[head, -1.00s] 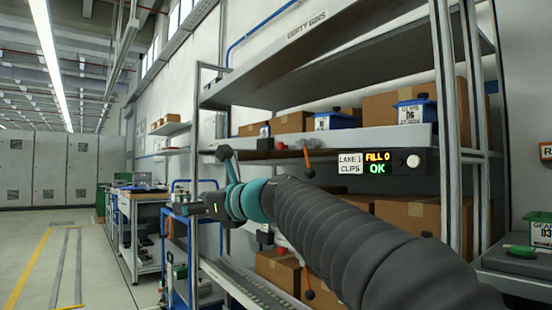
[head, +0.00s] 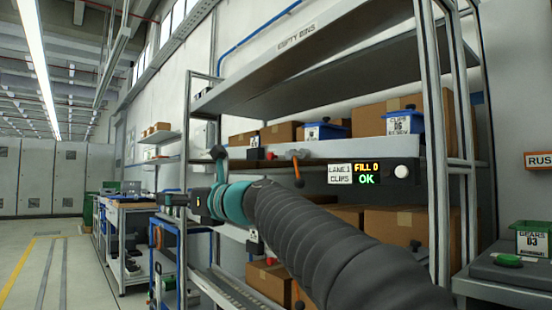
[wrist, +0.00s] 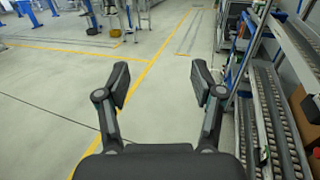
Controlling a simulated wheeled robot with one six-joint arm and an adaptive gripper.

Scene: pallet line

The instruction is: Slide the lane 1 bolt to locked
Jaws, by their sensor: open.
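The lane 1 sign (head: 340,174) is on the front of the rack's middle shelf, beside a display (head: 366,173) reading FILL 0 and OK. Left of it, an orange-handled lever (head: 298,172) hangs from the shelf edge, and a small red knob (head: 270,156) sits further left. I cannot tell which part is the lane 1 bolt or how it is set. In the head view my arm reaches left across the rack front, well away from the display. In the wrist view my gripper (wrist: 160,82) is open and empty, with only floor between its fingers.
Blue bins (head: 325,131) and cardboard boxes stand on the rack. A blue-framed cart (head: 182,255) and a workbench (head: 128,235) stand to the left. Roller tracks (wrist: 275,120) run along the right of the wrist view. The aisle floor (wrist: 60,75) is open.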

